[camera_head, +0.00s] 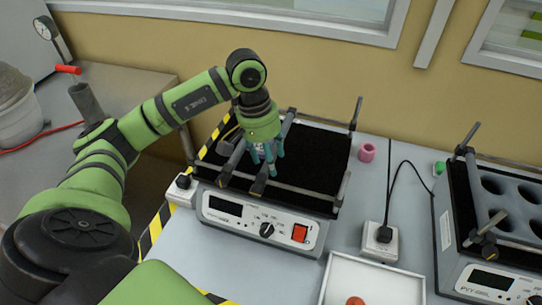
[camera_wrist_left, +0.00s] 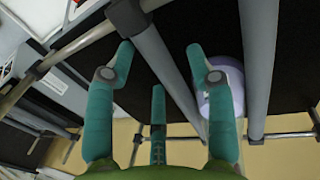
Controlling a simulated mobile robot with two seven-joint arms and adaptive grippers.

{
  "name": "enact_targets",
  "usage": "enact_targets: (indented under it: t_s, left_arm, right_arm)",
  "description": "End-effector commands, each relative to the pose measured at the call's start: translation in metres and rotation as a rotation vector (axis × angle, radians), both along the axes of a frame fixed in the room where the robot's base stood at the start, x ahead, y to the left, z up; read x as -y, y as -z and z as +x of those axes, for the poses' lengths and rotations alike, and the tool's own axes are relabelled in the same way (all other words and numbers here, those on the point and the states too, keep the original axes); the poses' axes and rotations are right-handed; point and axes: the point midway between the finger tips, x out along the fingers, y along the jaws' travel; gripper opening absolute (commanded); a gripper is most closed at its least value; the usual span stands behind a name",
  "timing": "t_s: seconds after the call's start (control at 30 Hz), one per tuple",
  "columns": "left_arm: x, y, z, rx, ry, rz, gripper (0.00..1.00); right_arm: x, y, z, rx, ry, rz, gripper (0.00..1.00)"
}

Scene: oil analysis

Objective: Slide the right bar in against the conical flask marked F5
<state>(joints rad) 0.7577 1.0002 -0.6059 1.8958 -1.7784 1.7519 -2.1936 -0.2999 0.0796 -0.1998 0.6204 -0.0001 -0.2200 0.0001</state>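The right bar (camera_head: 260,184) is a grey rod running front to back across the rails of the black shaker platform (camera_head: 318,157). My left gripper (camera_head: 267,154) is over this bar, fingers pointing down. In the left wrist view the teal fingers (camera_wrist_left: 162,62) stand apart on both sides of the right bar (camera_wrist_left: 168,65), with gaps beside it. A pale purple rounded flask (camera_wrist_left: 228,82) shows between this bar and the left bar (camera_wrist_left: 258,65), partly behind a finger. No F5 mark is readable. Whether bar and flask touch, I cannot tell. My right gripper is out of view.
The left bar also shows in the head view (camera_head: 233,158). Upright posts (camera_head: 356,113) stand at the shaker's corners. A pink ring-like object (camera_head: 367,152), a socket (camera_head: 380,241), a white tray (camera_head: 340,262) and a second device (camera_head: 452,225) stand to the right.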

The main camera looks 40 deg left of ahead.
Motion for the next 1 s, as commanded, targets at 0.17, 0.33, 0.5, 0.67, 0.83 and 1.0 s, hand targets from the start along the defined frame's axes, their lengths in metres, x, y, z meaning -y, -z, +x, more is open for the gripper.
enact_targets:
  t_s: [0.17, 0.33, 0.5, 0.67, 0.83, 1.0]
  left_arm:
    - [0.001, 0.000, 0.000, 0.001, 0.001, -0.002, 0.56]
    - [0.000, -0.005, 0.000, 0.003, 0.001, -0.002, 0.56]
    - [-0.005, -0.031, 0.000, 0.007, 0.000, -0.001, 0.56]
    - [-0.013, -0.066, -0.003, 0.006, -0.001, -0.001, 0.56]
    - [-0.019, -0.097, -0.005, 0.005, -0.001, -0.002, 0.56]
    - [-0.022, -0.114, -0.006, 0.003, 0.000, -0.002, 0.56]
  right_arm:
    - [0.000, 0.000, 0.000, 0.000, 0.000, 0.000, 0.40]
    - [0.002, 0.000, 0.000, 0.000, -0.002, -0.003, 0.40]
    - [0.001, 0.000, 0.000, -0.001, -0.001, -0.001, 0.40]
    - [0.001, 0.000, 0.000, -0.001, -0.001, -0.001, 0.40]
    - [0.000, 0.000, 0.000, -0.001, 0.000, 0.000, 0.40]
    - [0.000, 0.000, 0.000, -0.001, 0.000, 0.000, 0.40]
